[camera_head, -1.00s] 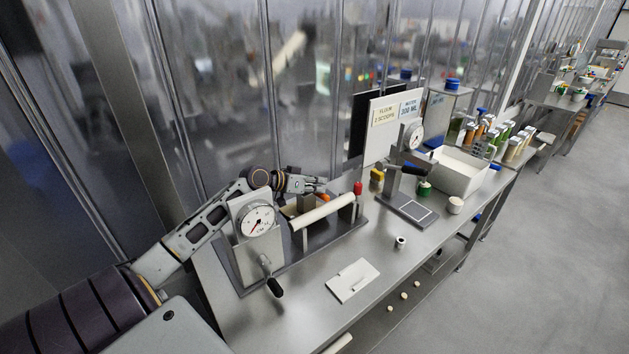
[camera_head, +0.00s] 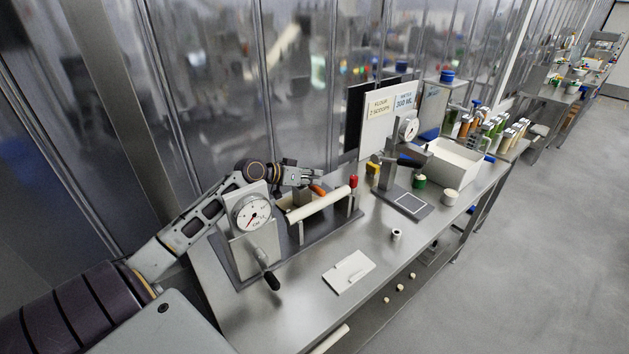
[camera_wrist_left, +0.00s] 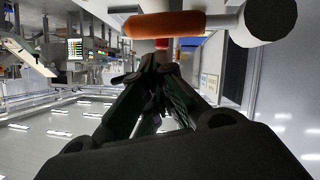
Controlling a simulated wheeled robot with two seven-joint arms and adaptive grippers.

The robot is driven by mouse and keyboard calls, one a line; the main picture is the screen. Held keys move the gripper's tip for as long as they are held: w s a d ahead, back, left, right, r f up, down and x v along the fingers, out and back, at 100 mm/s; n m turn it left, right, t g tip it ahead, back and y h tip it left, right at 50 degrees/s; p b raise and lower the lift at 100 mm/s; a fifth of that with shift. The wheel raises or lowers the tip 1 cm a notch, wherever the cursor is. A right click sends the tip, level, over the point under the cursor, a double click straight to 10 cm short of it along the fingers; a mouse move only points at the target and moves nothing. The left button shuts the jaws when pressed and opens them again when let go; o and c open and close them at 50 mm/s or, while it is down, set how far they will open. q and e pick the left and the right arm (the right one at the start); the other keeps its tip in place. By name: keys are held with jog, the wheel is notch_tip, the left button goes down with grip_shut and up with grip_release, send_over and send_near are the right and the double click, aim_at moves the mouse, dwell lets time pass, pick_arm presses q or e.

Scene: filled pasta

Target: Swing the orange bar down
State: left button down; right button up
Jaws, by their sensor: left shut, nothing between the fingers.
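The orange bar (camera_head: 317,190) shows as a small orange piece at the back of the roller machine, just right of and below my left gripper (camera_head: 318,174). In the left wrist view the orange bar (camera_wrist_left: 163,24) lies across the top of the picture, its right end at a grey round post. My left gripper (camera_wrist_left: 158,62) is shut and empty, its fingertips just below the bar in that picture. I cannot tell whether they touch it. The machine has a pale roller (camera_head: 318,204), a red knob (camera_head: 353,181) and a dial (camera_head: 252,213). My right gripper is not in view.
A black-handled crank (camera_head: 270,277) sticks out at the machine's front. A white board (camera_head: 348,272) and a small cup (camera_head: 396,234) lie on the steel table (camera_head: 300,310). A press with a dark lever (camera_head: 408,162) and a white bin (camera_head: 455,165) stand farther right. A glass wall is behind.

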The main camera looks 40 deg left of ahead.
aim_at(314, 190)
pick_arm(q)
notch_tip(314, 190, up, 9)
dwell(0.5)
dwell(0.5)
